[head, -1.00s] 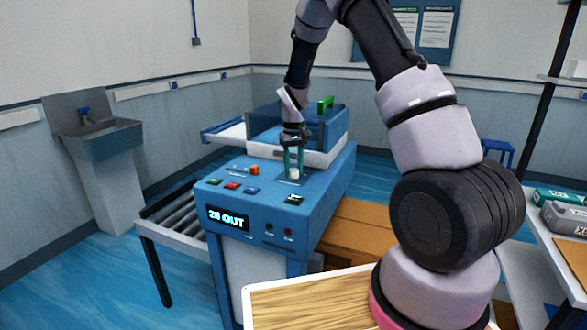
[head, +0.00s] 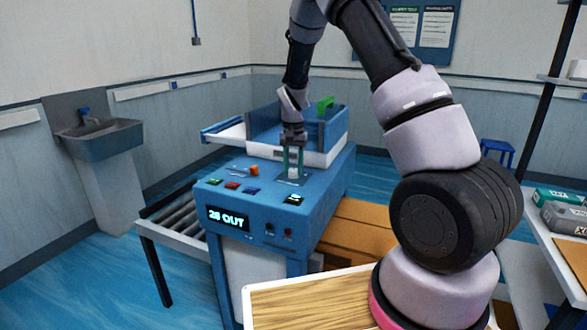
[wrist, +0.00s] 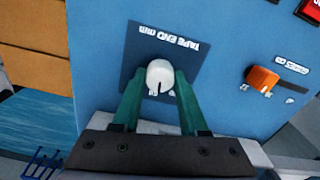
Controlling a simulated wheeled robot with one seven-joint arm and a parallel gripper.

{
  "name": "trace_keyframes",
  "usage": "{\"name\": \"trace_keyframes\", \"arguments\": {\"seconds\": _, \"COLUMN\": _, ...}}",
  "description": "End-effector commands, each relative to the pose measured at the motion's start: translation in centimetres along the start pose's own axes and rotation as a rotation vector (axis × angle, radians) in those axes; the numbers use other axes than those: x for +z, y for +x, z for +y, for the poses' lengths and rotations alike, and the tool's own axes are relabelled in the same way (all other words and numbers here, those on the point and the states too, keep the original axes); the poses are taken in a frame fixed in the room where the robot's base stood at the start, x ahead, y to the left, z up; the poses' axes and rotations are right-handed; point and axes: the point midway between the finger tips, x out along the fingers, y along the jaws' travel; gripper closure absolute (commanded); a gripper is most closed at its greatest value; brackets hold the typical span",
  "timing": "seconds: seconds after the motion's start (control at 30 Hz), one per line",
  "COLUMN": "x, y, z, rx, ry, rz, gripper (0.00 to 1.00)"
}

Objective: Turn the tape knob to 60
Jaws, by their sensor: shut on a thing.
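The tape knob (wrist: 160,75) is a white rounded knob with a dark pointer line, on a dark blue plate (wrist: 136,52) lettered "TAPE END mm" that appears upside down in the wrist view. My gripper (wrist: 160,88) is shut on the knob, with one green finger on each side. The plate's scale numbers are mostly hidden by the fingers. In the head view my gripper (head: 293,168) points down onto the top of the blue machine (head: 270,213), with the knob (head: 292,173) between its fingers. The machine's display (head: 228,218) reads "26 OUT" or "28 OUT"; the second digit is unclear.
An orange switch (wrist: 262,79) sits beside the plate, and it also shows in the head view (head: 253,170). Several coloured buttons lie along the panel. A blue and white carriage (head: 322,140) stands behind the gripper. A roller conveyor (head: 182,222) is at the left.

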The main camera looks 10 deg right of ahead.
Motion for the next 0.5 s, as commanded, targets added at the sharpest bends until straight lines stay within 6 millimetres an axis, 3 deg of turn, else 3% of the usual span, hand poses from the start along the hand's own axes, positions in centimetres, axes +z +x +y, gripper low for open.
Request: {"name": "trace_keyframes", "arguments": {"seconds": 0.5, "x": 0.02, "y": 0.03, "z": -0.01, "rx": 0.0, "ry": 0.182, "rz": 0.0, "gripper": 1.0}}
